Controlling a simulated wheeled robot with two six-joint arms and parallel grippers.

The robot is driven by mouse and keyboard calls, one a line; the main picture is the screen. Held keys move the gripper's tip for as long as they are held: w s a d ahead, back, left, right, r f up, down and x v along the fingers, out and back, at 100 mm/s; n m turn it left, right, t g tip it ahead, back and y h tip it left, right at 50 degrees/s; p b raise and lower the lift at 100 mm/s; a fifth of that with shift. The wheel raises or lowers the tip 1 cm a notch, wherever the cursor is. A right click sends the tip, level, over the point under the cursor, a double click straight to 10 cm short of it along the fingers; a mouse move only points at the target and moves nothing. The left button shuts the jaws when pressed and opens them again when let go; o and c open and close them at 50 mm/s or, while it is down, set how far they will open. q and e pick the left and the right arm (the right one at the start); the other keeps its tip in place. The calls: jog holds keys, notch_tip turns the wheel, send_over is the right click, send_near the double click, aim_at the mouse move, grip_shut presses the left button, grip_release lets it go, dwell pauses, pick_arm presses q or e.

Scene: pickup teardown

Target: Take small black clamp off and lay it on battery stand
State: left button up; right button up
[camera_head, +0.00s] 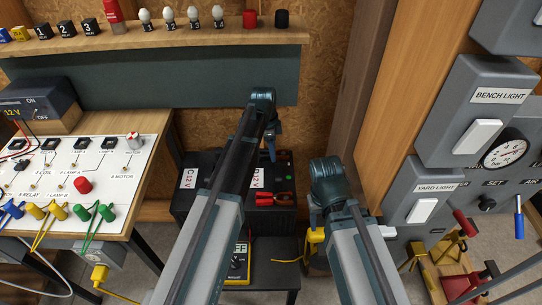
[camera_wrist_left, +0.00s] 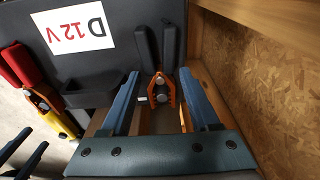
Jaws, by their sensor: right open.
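The small black clamp (camera_wrist_left: 146,48) has dark handles and orange jaws in the left wrist view. It is at the edge of the battery labelled D 12V (camera_wrist_left: 100,62), which also shows in the head view (camera_head: 284,172). My left gripper (camera_head: 270,155) is open over the back of this battery. In the left wrist view its fingers (camera_wrist_left: 160,75) stand on either side of the clamp with visible gaps. The clamp is hidden behind my left gripper in the head view. My right gripper (camera_head: 317,218) is open and empty, right of the battery. I cannot single out the battery stand.
A red clamp (camera_head: 274,199) lies on the battery; it also shows in the left wrist view (camera_wrist_left: 22,66). A yellow multimeter (camera_head: 237,264) sits on a dark low table (camera_head: 272,272) in front. A switch panel (camera_head: 110,172) stands left, grey boxes right. A shelf (camera_head: 180,38) runs above.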

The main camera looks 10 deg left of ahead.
pick_arm(q)
grip_shut()
notch_tip(320, 180, up, 10)
jog(key=p, duration=1)
pick_arm(e)
notch_tip(320, 180, up, 10)
